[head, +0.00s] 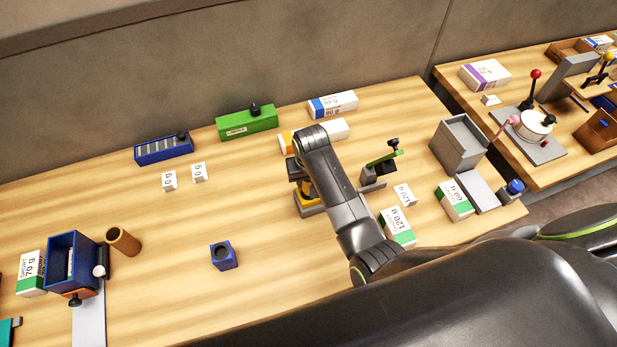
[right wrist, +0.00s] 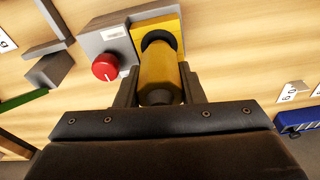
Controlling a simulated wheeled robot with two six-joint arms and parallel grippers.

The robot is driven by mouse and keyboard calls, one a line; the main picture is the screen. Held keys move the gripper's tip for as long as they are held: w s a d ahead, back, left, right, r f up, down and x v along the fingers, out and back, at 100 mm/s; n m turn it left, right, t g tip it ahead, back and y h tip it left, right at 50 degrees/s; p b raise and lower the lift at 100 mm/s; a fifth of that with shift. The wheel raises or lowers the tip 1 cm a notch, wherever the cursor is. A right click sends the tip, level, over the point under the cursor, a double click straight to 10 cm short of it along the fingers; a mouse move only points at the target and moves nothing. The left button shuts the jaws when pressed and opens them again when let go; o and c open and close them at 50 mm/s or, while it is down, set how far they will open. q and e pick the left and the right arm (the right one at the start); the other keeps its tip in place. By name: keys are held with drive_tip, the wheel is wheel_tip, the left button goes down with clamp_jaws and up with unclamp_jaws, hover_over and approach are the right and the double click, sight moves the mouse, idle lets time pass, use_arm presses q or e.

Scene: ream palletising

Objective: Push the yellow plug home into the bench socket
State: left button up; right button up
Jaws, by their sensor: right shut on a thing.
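The yellow plug (right wrist: 160,72) stands between the two fingers of my right gripper (right wrist: 158,88), which is shut on it. Its far end meets the dark round opening of the bench socket, a grey box with a yellow plate (right wrist: 168,22) and a red knob (right wrist: 105,67). I cannot tell how deep the plug sits. In the head view my right gripper (head: 301,182) is at the socket box (head: 311,210), with some yellow of the plug (head: 306,193) showing. My arm hides much of both. My left gripper is not in view.
A grey stand with a green lever (head: 383,160) is close right of the socket. White paper packs (head: 397,228) lie to the right, and a green box (head: 246,122) is behind. A blue block (head: 223,256) stands front left. The bench between is clear.

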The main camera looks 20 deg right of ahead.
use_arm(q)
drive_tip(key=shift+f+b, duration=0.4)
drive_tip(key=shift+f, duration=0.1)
use_arm(e)
drive_tip(key=shift+f, duration=1.25)
drive_tip(key=o, duration=1.3)
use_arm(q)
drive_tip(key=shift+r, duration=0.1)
use_arm(e)
drive_tip(key=shift+r, duration=0.1)
